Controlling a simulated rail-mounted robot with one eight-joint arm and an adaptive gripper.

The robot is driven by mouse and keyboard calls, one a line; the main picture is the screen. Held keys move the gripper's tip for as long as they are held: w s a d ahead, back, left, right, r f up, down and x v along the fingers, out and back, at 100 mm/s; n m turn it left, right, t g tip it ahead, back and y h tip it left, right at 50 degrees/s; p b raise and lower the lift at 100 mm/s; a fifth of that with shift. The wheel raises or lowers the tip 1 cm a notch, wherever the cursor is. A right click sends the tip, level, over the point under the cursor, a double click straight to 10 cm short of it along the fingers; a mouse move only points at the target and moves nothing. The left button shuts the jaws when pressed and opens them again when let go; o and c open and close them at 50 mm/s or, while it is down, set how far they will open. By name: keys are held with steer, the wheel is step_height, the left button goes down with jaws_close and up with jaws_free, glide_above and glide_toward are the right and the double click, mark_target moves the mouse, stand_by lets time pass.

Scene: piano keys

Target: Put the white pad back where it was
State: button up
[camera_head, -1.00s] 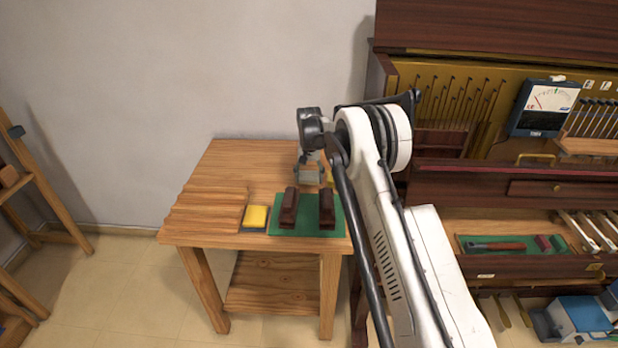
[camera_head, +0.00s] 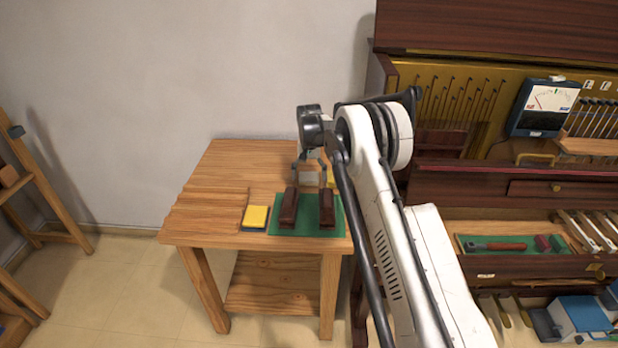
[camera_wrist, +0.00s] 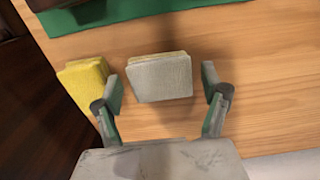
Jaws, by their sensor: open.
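The white pad (camera_wrist: 159,78), light grey-white with a thin yellowish edge, lies flat over the wooden table in the wrist view. My gripper (camera_wrist: 161,88) is open, one finger on each side of the pad with a small gap at both sides. In the head view my gripper (camera_head: 311,164) is over the back right of the small table, fingers spread. The pad cannot be made out clearly there. A yellow pad (camera_wrist: 83,82) lies beside the white one, just outside my left-hand finger; it is partly hidden by my arm in the head view (camera_head: 331,177).
The wooden table (camera_head: 222,165) carries a green mat (camera_head: 308,226) with two dark brown blocks (camera_head: 288,207). A yellow-topped pad (camera_head: 255,217) lies left of the mat. The open piano (camera_head: 470,50) stands close on the right. The table's back left is bare.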

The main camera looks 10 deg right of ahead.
mark_target(309, 176)
steer(key=s+r+t, duration=0.1)
steer(key=s+r, duration=0.4)
steer(key=r, duration=0.8)
steer(key=s+r+t, duration=0.1)
steer(key=s+r, duration=0.4)
steer(key=r, duration=0.8)
steer(key=s+r+n+t, duration=0.1)
steer(key=s+r, duration=0.3)
steer(key=s, duration=0.3)
steer(key=s+r+t, duration=0.1)
steer(key=s+r, duration=0.4)
steer(key=s, duration=0.2)
steer(key=s+n+t, duration=0.1)
steer(key=s, duration=1.4)
steer(key=s+f+t, duration=0.1)
steer(key=s+f, duration=0.2)
steer(key=s, duration=0.4)
steer(key=s+f+n+t, duration=0.1)
steer(key=s+f, duration=0.3)
steer(key=s, duration=0.4)
